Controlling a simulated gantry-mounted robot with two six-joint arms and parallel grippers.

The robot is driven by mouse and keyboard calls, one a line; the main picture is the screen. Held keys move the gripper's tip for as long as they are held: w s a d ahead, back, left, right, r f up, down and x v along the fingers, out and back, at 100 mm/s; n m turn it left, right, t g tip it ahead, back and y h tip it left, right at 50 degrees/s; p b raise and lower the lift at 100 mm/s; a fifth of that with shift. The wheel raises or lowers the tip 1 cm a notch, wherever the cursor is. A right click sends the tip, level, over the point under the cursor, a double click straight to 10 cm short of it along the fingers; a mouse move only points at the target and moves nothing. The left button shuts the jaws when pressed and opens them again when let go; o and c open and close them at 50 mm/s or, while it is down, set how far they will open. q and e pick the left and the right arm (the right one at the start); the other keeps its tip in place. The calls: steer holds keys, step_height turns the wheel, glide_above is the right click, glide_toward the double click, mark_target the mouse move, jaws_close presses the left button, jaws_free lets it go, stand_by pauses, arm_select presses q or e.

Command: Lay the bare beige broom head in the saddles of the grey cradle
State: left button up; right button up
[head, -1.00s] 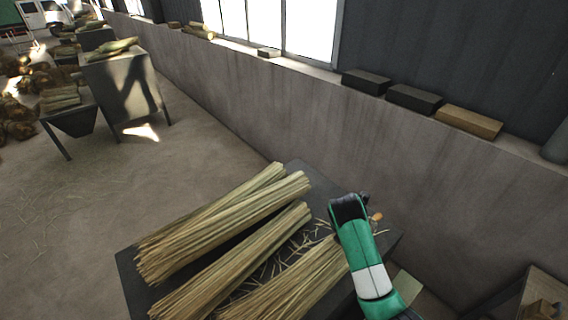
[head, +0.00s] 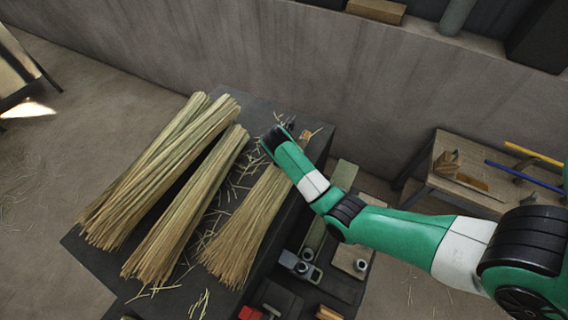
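Several beige straw bundles lie side by side on a dark table in the head view: a long one at the left (head: 165,165), one in the middle (head: 185,215) and a shorter, fanned one at the right (head: 243,225). I cannot tell which of them is the broom head the task names. My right gripper (head: 275,138) is at the upper end of the right bundle; its fingers are hidden or too small to read. A grey metal fixture with round knobs (head: 300,265) stands right of the bundles; I cannot tell whether it is the cradle. My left gripper is not in view.
Loose straws lie on the dark table (head: 150,275) between the bundles. A wooden bench (head: 455,155) with blue and yellow rods stands at the right. A concrete wall (head: 330,65) with a ledge runs behind. Open floor lies at the left.

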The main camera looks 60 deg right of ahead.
steer(key=shift+f, duration=0.4)
steer(key=shift+f, duration=0.15)
steer(key=o, duration=1.4)
steer(key=shift+f, duration=0.1)
